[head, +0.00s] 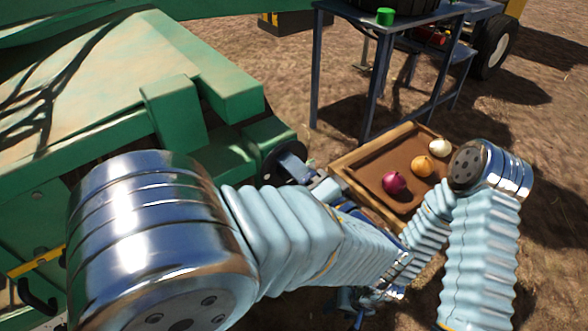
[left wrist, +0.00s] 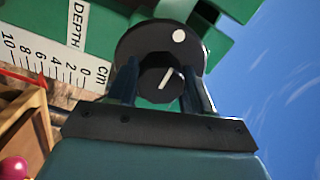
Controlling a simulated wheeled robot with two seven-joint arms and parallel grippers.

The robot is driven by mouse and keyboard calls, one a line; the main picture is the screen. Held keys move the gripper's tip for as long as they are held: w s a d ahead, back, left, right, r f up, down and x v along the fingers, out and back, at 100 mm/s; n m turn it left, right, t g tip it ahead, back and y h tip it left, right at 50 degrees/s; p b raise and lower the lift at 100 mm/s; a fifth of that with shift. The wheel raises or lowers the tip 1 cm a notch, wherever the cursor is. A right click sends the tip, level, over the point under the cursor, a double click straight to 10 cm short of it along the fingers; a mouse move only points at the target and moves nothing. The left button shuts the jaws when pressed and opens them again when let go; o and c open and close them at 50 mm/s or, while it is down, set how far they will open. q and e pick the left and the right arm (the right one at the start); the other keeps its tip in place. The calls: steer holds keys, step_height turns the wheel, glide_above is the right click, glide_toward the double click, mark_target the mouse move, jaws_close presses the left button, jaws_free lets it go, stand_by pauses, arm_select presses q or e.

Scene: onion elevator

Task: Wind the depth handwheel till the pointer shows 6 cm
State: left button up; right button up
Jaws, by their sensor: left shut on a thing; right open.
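The depth handwheel (left wrist: 186,55) is a dark disc with a white dot and a round knob (left wrist: 160,84) bearing a white line. In the head view the handwheel (head: 270,163) sits at the green machine's right side, partly hidden. My left gripper (left wrist: 163,88) is shut on the knob, one finger on each side. In the head view my left gripper (head: 292,168) is at the wheel. The white depth scale (left wrist: 62,66) runs from 10 to 0 cm. The red pointer (left wrist: 22,77) lies along its edge near the middle figures; the exact reading is unclear. My right gripper (head: 352,302) is low, small and partly hidden, open.
A wooden tray (head: 345,163) with a red onion (head: 395,184), a yellow onion (head: 421,166) and a white onion (head: 439,148) lies right of the wheel. The green machine (head: 100,95) fills the left. A blue-framed table (head: 315,70) stands behind on bare soil.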

arm_select(q)
steer(key=shift+d+r, duration=0.1)
stand_by(0.3)
steer(key=o, duration=1)
